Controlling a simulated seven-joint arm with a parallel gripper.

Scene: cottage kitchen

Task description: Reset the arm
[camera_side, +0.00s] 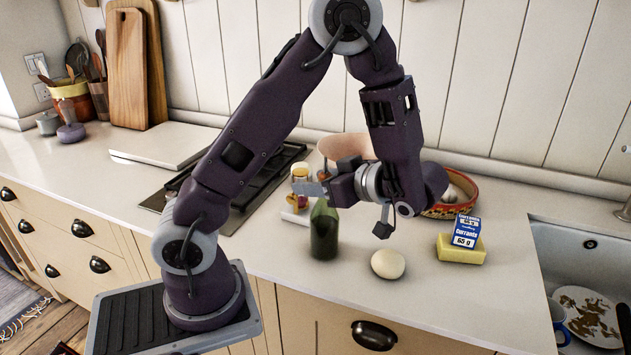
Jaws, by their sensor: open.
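My gripper (312,188) is at the middle of the side view, above the worktop and pointing left. Its jaws are small in the picture and look empty. They are near the top of a dark green bottle (324,236), which stands upright on the counter. I cannot tell whether the gripper touches the bottle. My arm rises from its base at the lower left, bends high at the elbow and comes down to the wrist at the right of the bottle.
A pale round item (388,264) lies right of the bottle. A patterned bowl (462,209) is behind, partly hidden by my arm. A sink (560,238) is at right. A hob (262,190) is behind my arm.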

